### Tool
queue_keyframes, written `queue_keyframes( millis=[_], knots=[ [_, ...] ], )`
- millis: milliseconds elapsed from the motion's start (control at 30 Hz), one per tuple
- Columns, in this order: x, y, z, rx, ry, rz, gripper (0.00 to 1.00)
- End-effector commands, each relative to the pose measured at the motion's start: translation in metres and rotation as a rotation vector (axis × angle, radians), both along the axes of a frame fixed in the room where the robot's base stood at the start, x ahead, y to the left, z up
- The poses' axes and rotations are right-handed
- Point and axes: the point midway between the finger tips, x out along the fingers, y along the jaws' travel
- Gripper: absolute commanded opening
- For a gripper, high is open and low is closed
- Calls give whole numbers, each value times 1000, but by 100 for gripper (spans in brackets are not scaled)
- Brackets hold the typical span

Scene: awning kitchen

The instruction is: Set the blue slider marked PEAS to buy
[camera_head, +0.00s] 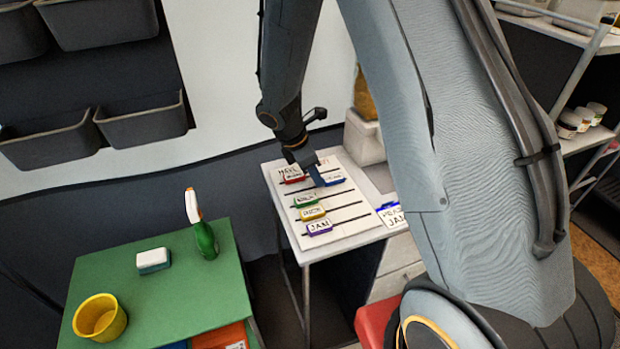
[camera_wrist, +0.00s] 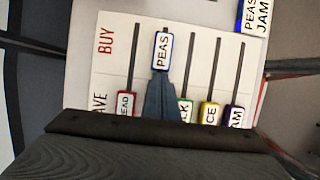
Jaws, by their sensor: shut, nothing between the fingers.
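The white slider board (camera_head: 349,212) lies on a small table, with BUY at one end and HAVE, partly hidden, at the other. It also shows in the wrist view (camera_wrist: 200,55). The blue PEAS slider (camera_wrist: 162,50) sits at the BUY end of its slot, apart from the other sliders. It shows in the head view (camera_head: 336,182) just right of my gripper (camera_head: 318,183). My gripper is shut and empty, its tips (camera_wrist: 161,78) at the slider's HAVE-side edge; whether they touch it I cannot tell.
The red (camera_wrist: 127,102), green (camera_wrist: 187,108), yellow (camera_wrist: 209,113) and purple (camera_wrist: 235,117) sliders sit towards HAVE. A card reading PEAS and JAM (camera_head: 391,215) is beside the board. A green table (camera_head: 165,295) holds a spray bottle (camera_head: 205,238) and yellow cup (camera_head: 100,318).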

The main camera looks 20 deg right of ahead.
Motion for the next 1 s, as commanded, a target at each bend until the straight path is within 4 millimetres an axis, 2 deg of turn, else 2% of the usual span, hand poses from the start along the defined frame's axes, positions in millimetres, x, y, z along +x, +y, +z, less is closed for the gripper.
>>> queue_keyframes(
  millis=[133,300,433,567,800,1000],
  knots=[
    [-1,-6,0,-6,4,-5,0],
    [-1,-2,0,-7,6,-6,0],
    [-2,15,0,-6,5,-4,0],
    [-3,42,1,-4,1,-2,0],
    [-3,59,49,-1,-5,-4,0],
    [-4,70,79,-1,-4,-5,0]
  ],
)
